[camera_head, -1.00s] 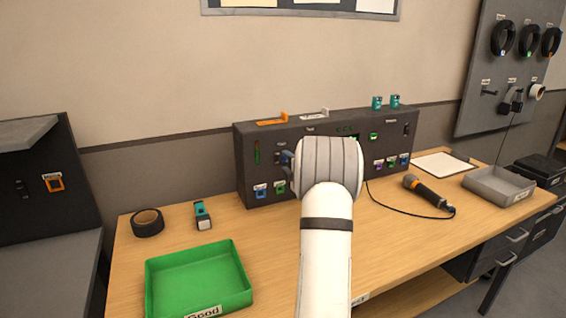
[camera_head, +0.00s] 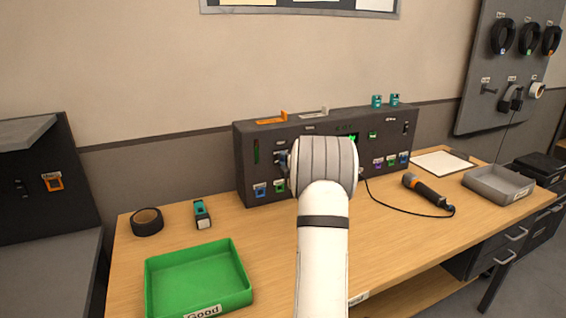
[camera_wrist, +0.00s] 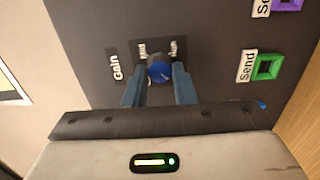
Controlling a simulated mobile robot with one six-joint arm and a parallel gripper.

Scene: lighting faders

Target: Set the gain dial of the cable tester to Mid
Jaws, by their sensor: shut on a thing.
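The cable tester (camera_head: 255,140) is a long dark box at the back of the table. Its gain dial (camera_wrist: 160,70) is a round blue knob in the wrist view, beside a "Gain" label and position labels, of which one seems to read "Mid" and one "High". A pale pointer line shows on the knob; I cannot tell exactly which label it points to. My gripper (camera_wrist: 158,87) is shut on the dial, with one blue-grey finger on each side. In the head view my white arm hides the dial and the middle of the panel.
Green and purple sockets marked "Send" (camera_wrist: 268,66) sit on the panel beside the dial.

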